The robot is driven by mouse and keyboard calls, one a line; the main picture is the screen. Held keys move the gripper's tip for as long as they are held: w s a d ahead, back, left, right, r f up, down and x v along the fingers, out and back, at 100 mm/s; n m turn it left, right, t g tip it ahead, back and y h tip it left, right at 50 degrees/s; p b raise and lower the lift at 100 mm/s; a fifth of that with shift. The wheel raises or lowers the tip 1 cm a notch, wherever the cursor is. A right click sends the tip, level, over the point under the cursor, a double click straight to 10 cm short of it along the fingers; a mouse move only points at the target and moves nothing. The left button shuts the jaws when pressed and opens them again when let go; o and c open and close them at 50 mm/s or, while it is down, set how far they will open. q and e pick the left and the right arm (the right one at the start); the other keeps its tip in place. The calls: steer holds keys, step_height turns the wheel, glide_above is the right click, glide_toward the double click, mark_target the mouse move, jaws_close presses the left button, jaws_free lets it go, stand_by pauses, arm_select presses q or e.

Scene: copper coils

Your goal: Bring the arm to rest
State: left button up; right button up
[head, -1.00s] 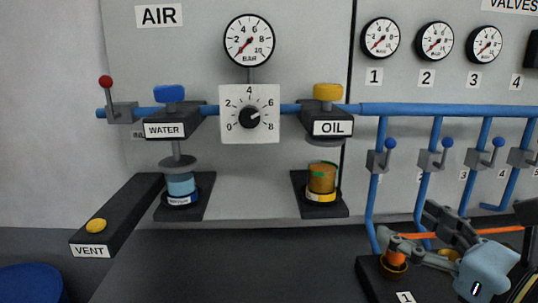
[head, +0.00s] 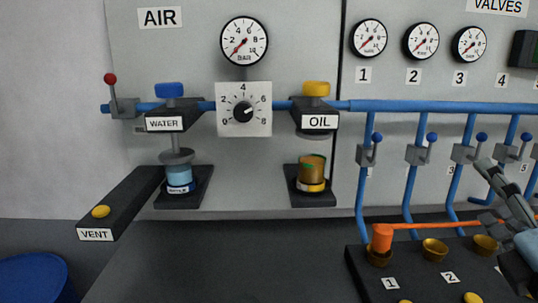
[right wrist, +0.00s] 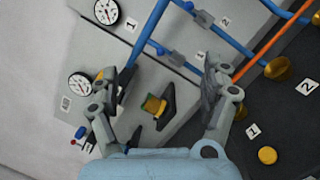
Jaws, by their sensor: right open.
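My right gripper (head: 488,195) is at the right edge of the head view, open and empty, partly cut off by the frame. In the right wrist view its two fingers (right wrist: 160,85) are spread wide with nothing between them. An orange plug (head: 382,238) with an orange hose stands in the brass cup at label 1, apart from the gripper. The hose (right wrist: 275,45) also shows in the right wrist view. My left gripper is not in view.
A black block (head: 362,282) with brass cups and yellow buttons stands at lower right. Blue pipes (head: 430,107) with valve levers run along the wall behind. A WATER bottle (head: 179,176) and an OIL bottle (head: 312,170) stand left. The dark counter (head: 230,260) is clear in the middle.

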steer(key=s+d+f+m+g+h, duration=0.45)
steer(key=s+f+m+g, duration=0.55)
steer(key=m, duration=0.7)
steer(key=s+a+f+m+g+y, duration=0.55)
steer(key=s+a+f, duration=0.25)
steer(key=s, duration=0.3)
step_height(320, 180, down, 29)
steer(key=d+g+b, duration=0.2)
steer(key=b, duration=0.2)
steer(key=s+d+f+g+b, duration=0.1)
steer(key=s+f+b, duration=0.3)
steer(key=s+f, duration=1.5)
step_height(320, 180, down, 3)
steer(key=shift+s+d+y, duration=0.2)
steer(key=shift+s+y, duration=0.1)
steer(key=shift+s, duration=0.1)
